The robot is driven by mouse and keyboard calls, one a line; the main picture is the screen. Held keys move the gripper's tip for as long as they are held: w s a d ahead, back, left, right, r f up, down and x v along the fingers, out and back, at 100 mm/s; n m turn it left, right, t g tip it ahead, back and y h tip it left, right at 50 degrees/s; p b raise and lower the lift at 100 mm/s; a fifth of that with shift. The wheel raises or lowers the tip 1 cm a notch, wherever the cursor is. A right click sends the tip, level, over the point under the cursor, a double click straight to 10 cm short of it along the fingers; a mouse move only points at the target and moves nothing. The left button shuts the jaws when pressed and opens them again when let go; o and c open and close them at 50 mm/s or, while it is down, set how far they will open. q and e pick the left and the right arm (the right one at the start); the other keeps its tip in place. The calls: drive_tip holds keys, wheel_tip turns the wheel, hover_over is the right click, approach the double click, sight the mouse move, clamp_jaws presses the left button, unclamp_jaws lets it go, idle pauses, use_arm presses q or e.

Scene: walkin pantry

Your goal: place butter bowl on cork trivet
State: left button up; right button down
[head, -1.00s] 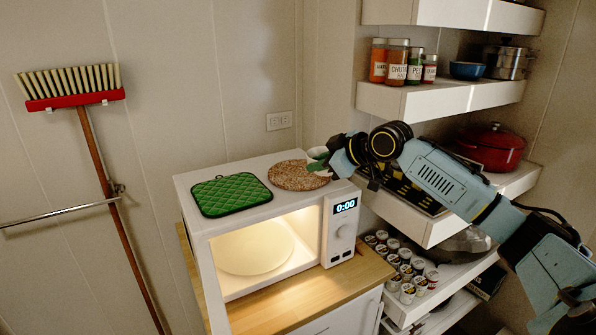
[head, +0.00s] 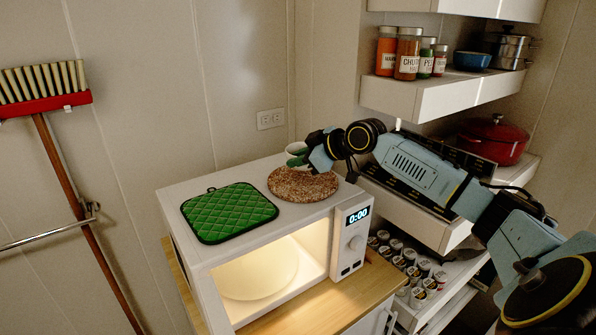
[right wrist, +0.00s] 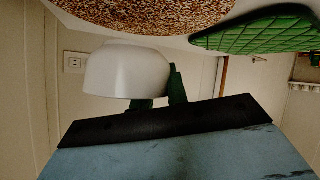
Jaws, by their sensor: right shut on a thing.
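The butter bowl (head: 297,147) is white and shows only in part behind my right gripper (head: 298,158). In the right wrist view the bowl (right wrist: 125,72) sits at the green fingers (right wrist: 160,92), which are shut on its edge. The round brown cork trivet (head: 303,185) lies flat on top of the white microwave, at its back right. The bowl and gripper are at the trivet's far edge in the head view; the exact height above the microwave is unclear. The trivet also fills the top of the right wrist view (right wrist: 155,12). My left gripper is not in view.
A green quilted pot holder (head: 229,212) lies left of the trivet on the microwave (head: 290,228), which is open and lit inside. Shelves (head: 440,95) with jars, a blue bowl (head: 471,60) and a red pot (head: 492,138) stand to the right.

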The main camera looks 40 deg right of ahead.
sight(298, 169)
drive_tip(key=shift+w+f, duration=0.1)
drive_tip(key=shift+f, duration=0.25)
wheel_tip(298, 169, down, 2)
drive_tip(key=shift+f, duration=0.25)
drive_tip(key=shift+w+f, duration=0.1)
drive_tip(key=shift+f, duration=0.25)
drive_tip(key=c, duration=1.5)
unclamp_jaws()
drive_tip(key=shift+o, duration=0.8)
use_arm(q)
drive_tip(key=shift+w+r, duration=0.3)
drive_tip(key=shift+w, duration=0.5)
